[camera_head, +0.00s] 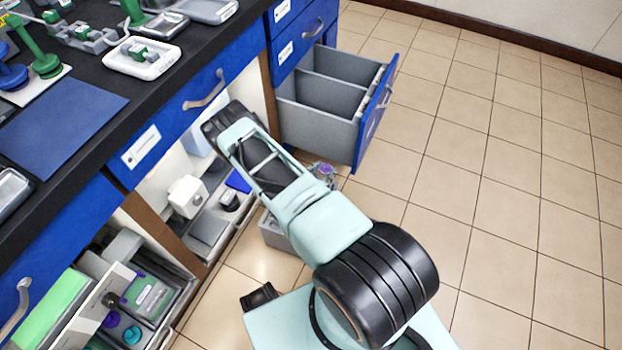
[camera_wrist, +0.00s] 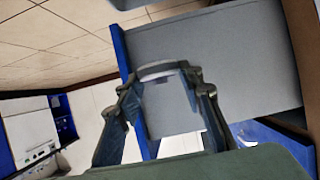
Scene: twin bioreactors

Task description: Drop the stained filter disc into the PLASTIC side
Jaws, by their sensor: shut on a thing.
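In the wrist view my gripper (camera_wrist: 163,88) is shut on a pale, rounded-topped thing (camera_wrist: 160,68) at its fingertips. It looks like the filter disc, but its stain cannot be made out. Behind it is a grey drawer wall (camera_wrist: 235,50) with a blue front edge. In the head view an open blue-fronted drawer (camera_head: 313,135) has grey walls and two compartments split by a divider. I cannot read which side is PLASTIC. My gripper cannot be made out clearly in the head view.
A black bench (camera_head: 95,140) with trays and a blue mat (camera_head: 65,120) runs along the left. Below it, an open cabinet (camera_head: 160,190) holds white and grey equipment. A bin of bottles and boxes (camera_head: 140,310) is at lower left. Tiled floor on the right is clear.

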